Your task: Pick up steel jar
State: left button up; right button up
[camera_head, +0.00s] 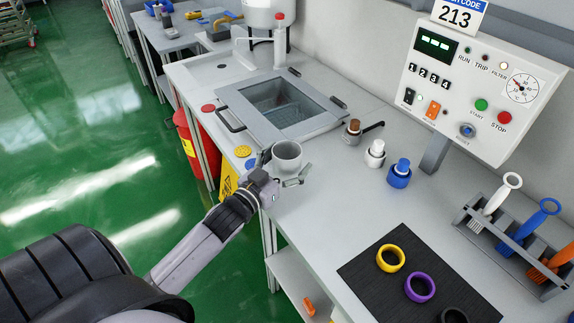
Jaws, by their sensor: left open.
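A grey, open-topped steel jar (288,163) stands upright near the front edge of the bench, just right of the sink. My left gripper (286,172) is at the jar's near side, with its fingers open. One finger shows low at the jar's right; the other is hard to make out behind the wrist and jar. I cannot tell whether the fingers touch the jar. The jar's lower part is partly hidden by the gripper. My right gripper is out of view.
Behind the jar is the sink with a grey frame (316,126). To its right stand a small brown-topped pot (353,135), a white bottle (375,155) and a blue bottle (399,176). A black mat (365,277) holds coloured rings. A control panel (470,110) rises behind. Bench between jar and mat is clear.

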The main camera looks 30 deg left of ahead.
pick_arm(q)
jog(key=c, duration=1.3)
jog(key=shift+c, duration=0.7)
jog(key=shift+r, duration=0.2)
